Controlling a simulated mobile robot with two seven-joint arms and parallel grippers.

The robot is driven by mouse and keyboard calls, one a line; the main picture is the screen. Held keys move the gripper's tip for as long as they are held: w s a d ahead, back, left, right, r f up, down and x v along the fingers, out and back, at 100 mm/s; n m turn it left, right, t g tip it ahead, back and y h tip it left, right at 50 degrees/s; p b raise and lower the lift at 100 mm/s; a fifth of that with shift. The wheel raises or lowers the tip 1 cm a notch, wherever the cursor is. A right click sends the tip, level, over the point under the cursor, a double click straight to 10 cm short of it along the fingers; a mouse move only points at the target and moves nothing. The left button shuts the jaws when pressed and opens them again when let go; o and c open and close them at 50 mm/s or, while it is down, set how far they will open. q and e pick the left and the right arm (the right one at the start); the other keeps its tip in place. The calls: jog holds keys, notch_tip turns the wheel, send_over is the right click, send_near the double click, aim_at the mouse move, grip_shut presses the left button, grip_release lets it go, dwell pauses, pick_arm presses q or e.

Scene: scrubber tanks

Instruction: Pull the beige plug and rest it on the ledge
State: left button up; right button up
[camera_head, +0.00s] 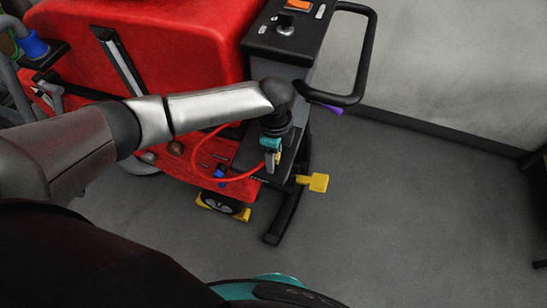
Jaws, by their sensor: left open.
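My left gripper (271,168) is open and points down beside the black rear column of the red scrubber (185,40). I cannot clearly make out a beige plug. It may be hidden behind the gripper or be the small brownish knob (175,148) low on the scrubber's side, left of my gripper and partly under my arm. A dark flat ledge (250,150) lies below and behind the gripper. A thin red cord (194,152) loops from the scrubber's side to near the fingertips. Whether the fingers touch anything is unclear. My right gripper is out of view.
A yellow pedal (318,182) sticks out right of the gripper. A black handle loop (371,50) and control panel (285,28) stand above. A wheel with yellow trim (222,205) is low on the machine. Grey floor (420,220) is clear to the right.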

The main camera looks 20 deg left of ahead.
pick_arm(q)
jog(key=shift+p, duration=0.75)
dwell(0.8)
jog(key=shift+c, duration=0.2)
grip_shut()
dwell(0.4)
dwell(0.8)
jog(key=o, duration=0.7)
grip_release()
jog(key=shift+c, duration=0.2)
jog(key=shift+r, duration=0.1)
notch_tip(320, 180, up, 15)
jog(key=p, duration=0.3)
